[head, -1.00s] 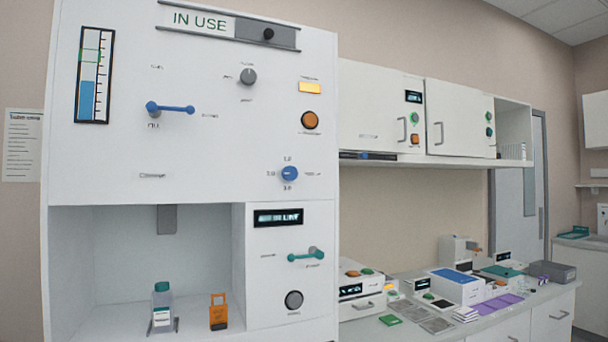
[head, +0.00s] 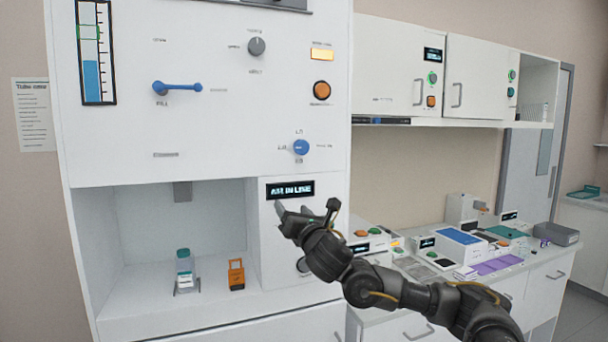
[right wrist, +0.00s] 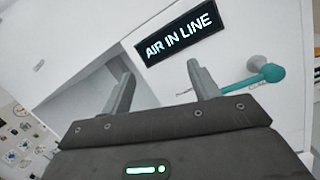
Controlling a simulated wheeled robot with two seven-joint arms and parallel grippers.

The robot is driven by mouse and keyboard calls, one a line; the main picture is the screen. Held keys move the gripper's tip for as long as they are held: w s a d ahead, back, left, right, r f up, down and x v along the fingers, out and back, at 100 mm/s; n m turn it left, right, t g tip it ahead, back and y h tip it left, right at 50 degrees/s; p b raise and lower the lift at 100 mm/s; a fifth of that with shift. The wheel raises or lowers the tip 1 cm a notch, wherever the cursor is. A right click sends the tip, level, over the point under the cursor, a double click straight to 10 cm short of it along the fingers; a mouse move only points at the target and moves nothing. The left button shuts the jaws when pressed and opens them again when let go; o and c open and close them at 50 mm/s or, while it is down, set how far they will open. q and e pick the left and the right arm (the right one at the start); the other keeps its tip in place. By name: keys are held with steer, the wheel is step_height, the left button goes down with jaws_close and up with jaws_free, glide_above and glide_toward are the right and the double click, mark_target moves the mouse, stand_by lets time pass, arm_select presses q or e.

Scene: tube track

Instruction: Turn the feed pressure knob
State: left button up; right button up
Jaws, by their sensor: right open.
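The white machine front carries a grey knob (head: 257,46) at the top and a blue knob (head: 301,147) with small marks around it. A third, dark round knob (head: 302,265) on the lower panel is mostly hidden behind my right arm. The labels are too small to tell which is the feed pressure knob. My right gripper (head: 293,208) is open in front of the lower panel, just below the display and below the blue knob. In the right wrist view the open fingers (right wrist: 163,82) have nothing between them. My left gripper is out of view.
The display (right wrist: 181,35) reads "AIR IN LINE". A teal lever (right wrist: 250,82) is right of the fingers in the wrist view. A blue lever (head: 177,88) and an orange button (head: 321,90) are higher up. A bottle (head: 184,268) and orange item (head: 236,274) stand in the bay.

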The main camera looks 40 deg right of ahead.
mark_target(303, 148)
steer(key=s+d+r+n+t+h, duration=0.1)
steer(key=s+d+r, duration=0.15)
steer(key=r, duration=0.25)
steer(key=s+d+r+n+t+h, duration=0.1)
steer(key=s+r+n, duration=0.15)
steer(key=r, duration=0.35)
steer(key=shift+m, duration=0.35)
steer(key=p+x, duration=0.7)
steer(key=x, duration=0.2)
steer(key=shift+w+d+f, duration=0.1)
steer(key=shift+w+d, duration=0.05)
steer(key=shift+w, duration=0.05)
steer(key=shift+w+d+p, duration=0.25)
steer(key=shift+w+p, duration=0.25)
steer(key=shift+p, duration=0.05)
steer(key=shift+w, duration=0.1)
steer(key=shift+c, duration=0.3)
